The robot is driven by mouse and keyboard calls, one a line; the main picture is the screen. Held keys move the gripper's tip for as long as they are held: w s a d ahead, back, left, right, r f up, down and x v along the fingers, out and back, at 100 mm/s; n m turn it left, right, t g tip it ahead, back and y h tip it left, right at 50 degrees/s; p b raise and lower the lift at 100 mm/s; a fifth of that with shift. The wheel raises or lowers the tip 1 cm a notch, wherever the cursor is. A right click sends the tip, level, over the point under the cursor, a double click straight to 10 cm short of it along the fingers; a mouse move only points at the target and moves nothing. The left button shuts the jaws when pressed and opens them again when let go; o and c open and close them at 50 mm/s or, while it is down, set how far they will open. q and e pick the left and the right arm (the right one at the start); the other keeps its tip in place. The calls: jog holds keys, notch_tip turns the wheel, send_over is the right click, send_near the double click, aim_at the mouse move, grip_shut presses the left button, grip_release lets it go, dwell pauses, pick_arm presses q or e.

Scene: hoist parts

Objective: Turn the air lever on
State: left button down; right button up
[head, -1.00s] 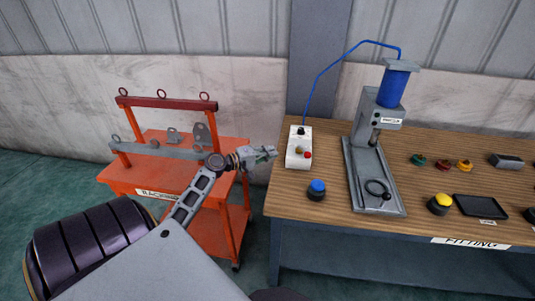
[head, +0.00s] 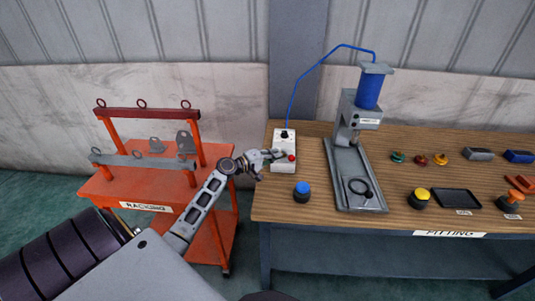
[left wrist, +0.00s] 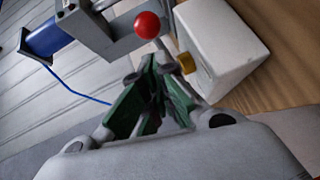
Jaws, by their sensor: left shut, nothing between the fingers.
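The white air box (head: 283,163) stands at the left end of the table, with a black fitting on top and a red ball knob (head: 291,158) at its front. In the left wrist view the red ball (left wrist: 148,25) shows just beyond the fingertips, and a brass part (left wrist: 187,62) sits on the face of the white box (left wrist: 228,42). I take the ball for the lever's end; its stem is mostly hidden. My left gripper (head: 272,156) is shut and empty, right at the box's front. Its fingers (left wrist: 158,72) point towards the ball; I cannot tell whether they touch.
A blue hose runs from the box to the press (head: 355,160) on its right. A blue button (head: 302,191) stands in front of the box. An orange rack (head: 150,188) stands left of the table. Small parts lie further right on the table.

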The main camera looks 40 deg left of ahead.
pick_arm(q)
jog(key=shift+w+d+f, duration=0.1)
jog(key=shift+w+d, duration=0.1)
jog(key=shift+d, duration=0.25)
jog(key=shift+w+d+f, duration=0.1)
jog(key=shift+w+d, duration=0.1)
jog(key=shift+d, duration=0.2)
pick_arm(e)
jog(key=shift+a+r, duration=0.3)
jog(key=shift+a, duration=0.35)
jog(key=shift+a, duration=0.1)
pick_arm(q)
jog(key=shift+r+p, duration=0.1)
jog(key=shift+p, duration=0.2)
pick_arm(e)
jog(key=shift+w+r, duration=0.1)
